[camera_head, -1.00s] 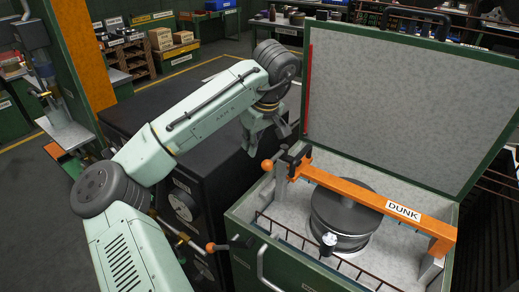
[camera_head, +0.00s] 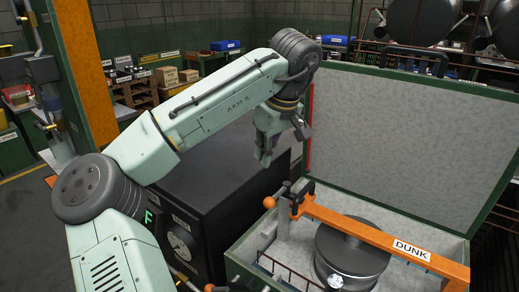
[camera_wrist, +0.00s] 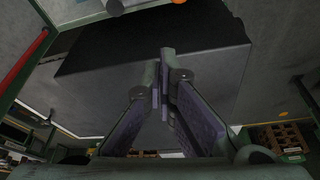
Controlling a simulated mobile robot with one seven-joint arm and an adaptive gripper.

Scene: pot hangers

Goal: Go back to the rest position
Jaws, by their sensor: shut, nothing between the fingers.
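My gripper (camera_head: 265,158) hangs from the raised arm above the black cabinet (camera_head: 205,185), left of the open green case (camera_head: 463,245). In the wrist view my gripper (camera_wrist: 163,95) has its fingers together with nothing between them, and the dark cabinet (camera_wrist: 150,50) lies beyond them. In the case a dark round pot (camera_head: 350,250) sits under the orange bar (camera_head: 350,225) labelled DUNK. The gripper is apart from the bar and the pot. The lower part of the case is cut off by the frame edge.
The case's raised lid (camera_head: 410,140) stands behind and right of the gripper. An orange post (camera_head: 82,70) is at the left. Shelves with boxes (camera_head: 150,85) stand at the back. Large dark pots (camera_head: 425,18) show at the upper right.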

